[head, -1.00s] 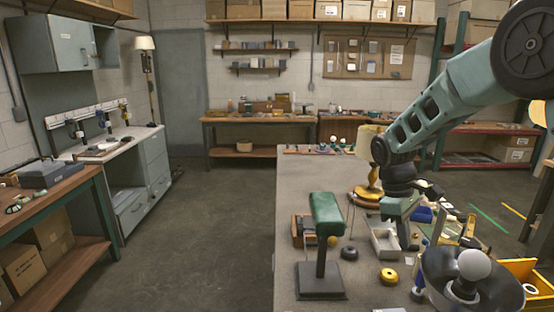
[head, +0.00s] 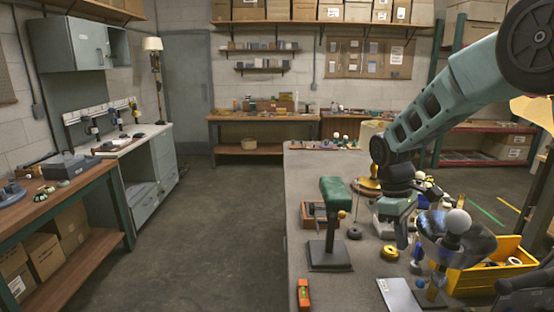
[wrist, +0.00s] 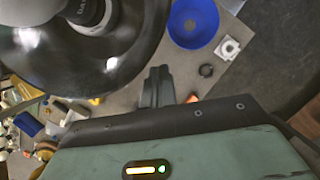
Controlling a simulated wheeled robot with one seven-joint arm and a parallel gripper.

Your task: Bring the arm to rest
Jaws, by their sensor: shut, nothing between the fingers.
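My gripper (head: 402,236) points down over the right side of the grey workbench (head: 312,160) in the head view. Its fingers are together and empty; they show in the wrist view (wrist: 157,86). A dark glossy lamp shade (head: 440,222) with a white bulb (head: 458,221) stands just right of the gripper. In the wrist view the shade (wrist: 130,55) fills the upper left, close to the fingers; I cannot tell the exact gap. My upper arm crosses the right of the head view and hides part of the bench.
A green-topped stand (head: 330,255) is left of my gripper. A yellow bin (head: 490,275) is at the right. The floor (head: 230,225) left of the bench is clear.

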